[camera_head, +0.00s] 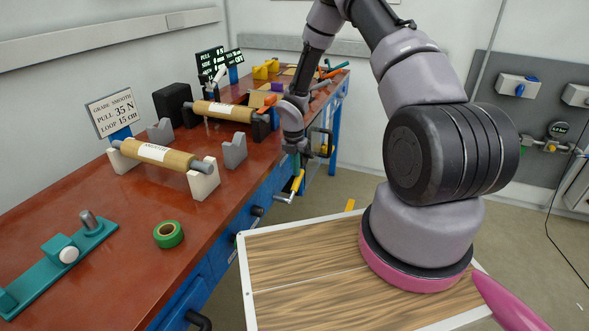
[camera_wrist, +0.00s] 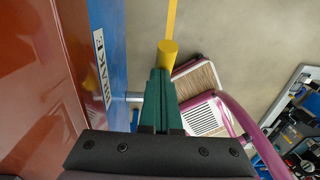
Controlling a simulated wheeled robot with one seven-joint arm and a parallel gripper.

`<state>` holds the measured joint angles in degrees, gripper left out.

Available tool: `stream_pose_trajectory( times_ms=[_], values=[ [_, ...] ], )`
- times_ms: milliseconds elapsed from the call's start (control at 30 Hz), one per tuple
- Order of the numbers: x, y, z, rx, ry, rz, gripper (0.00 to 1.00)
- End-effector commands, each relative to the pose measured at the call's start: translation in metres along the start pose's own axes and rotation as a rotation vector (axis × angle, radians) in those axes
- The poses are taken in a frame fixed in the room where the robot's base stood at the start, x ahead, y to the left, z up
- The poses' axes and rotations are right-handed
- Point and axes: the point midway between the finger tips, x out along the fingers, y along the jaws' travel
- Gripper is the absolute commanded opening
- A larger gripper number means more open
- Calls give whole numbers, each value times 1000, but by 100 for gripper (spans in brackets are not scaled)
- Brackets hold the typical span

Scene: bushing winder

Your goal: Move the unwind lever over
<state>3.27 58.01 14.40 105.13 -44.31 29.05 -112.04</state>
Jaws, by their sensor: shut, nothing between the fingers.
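A lever with a yellow grip (camera_head: 297,181) sticks out from the blue front of the bench, and its yellow grip also shows in the wrist view (camera_wrist: 168,52). My gripper (camera_head: 293,170) is low at the bench front, just by the yellow grip. In the wrist view its green fingers (camera_wrist: 160,75) are together and empty, with their tips at the yellow grip. I cannot tell whether they touch it. I see no label naming the unwind lever.
The red-brown bench top (camera_head: 130,230) holds a brown roll (camera_head: 155,153) on white supports, a second roll (camera_head: 223,111) behind, green tape (camera_head: 168,235) and a teal fixture (camera_head: 65,258). Black handles (camera_head: 257,211) stick out of the blue front.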

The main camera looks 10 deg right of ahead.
Motion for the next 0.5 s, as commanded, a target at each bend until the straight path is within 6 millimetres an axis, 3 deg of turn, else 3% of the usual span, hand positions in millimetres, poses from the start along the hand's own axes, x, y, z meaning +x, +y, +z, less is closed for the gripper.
stream_pose_trajectory(
  times_ms=[500],
  values=[
    [25,1,21,1,-1,0,0]
  ],
)
